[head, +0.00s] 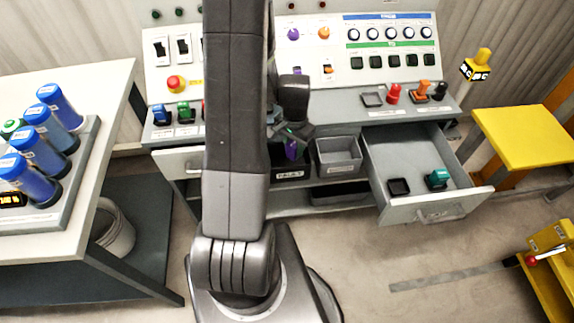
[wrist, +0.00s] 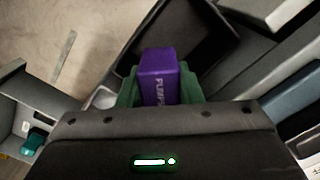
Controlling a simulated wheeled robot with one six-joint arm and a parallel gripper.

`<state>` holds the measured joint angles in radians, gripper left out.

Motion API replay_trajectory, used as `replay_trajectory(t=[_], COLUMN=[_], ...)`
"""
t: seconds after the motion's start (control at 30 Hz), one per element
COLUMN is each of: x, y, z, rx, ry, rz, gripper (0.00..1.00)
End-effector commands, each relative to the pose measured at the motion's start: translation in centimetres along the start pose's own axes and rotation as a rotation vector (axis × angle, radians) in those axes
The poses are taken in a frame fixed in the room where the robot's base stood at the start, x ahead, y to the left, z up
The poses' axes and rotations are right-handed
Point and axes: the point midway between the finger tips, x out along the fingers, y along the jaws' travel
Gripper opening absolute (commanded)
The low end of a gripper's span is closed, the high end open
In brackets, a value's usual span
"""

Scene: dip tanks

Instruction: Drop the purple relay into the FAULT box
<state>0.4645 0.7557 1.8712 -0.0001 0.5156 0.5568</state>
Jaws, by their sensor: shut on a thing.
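My gripper (head: 293,133) is shut on the purple relay (head: 291,150), which hangs from its jaws below the console. In the wrist view the relay (wrist: 158,75) sits between green finger pads, with white lettering on its face. The black FAULT box (head: 291,174) stands on the shelf below, its white label facing front. The relay appears over or just at this box; its exact height above the rim is unclear. In the wrist view a dark open box (wrist: 222,35) lies beyond the relay, its label not visible. My arm and gripper hide part of the FAULT box.
A grey bin (head: 339,157) stands right of the FAULT box. An open drawer (head: 430,208) farther right holds a teal relay (head: 437,178) and a black socket (head: 399,187). The console worktop (head: 335,103) overhangs the shelf. Left is a table with blue cylinders (head: 36,124).

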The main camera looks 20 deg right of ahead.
Motion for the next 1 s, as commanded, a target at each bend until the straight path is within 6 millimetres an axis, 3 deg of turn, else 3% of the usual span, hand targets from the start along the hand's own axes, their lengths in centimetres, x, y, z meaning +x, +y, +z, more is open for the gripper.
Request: replay_trajectory(t=[0.13,0.43,0.47,0.6,1.0], x=[1.67,1.83,1.83,1.83,1.10], y=[-0.01,-0.02,-0.02,-0.02,-0.04], z=[-0.01,-0.02,-0.02,-0.02,-0.05], rx=[0.000,0.000,0.000,0.000,0.000], ry=[0.001,0.001,0.001,0.001,0.002], rz=[0.000,-0.001,-0.001,-0.001,-0.001], gripper=[0.08,0.08,0.34,0.58,0.58])
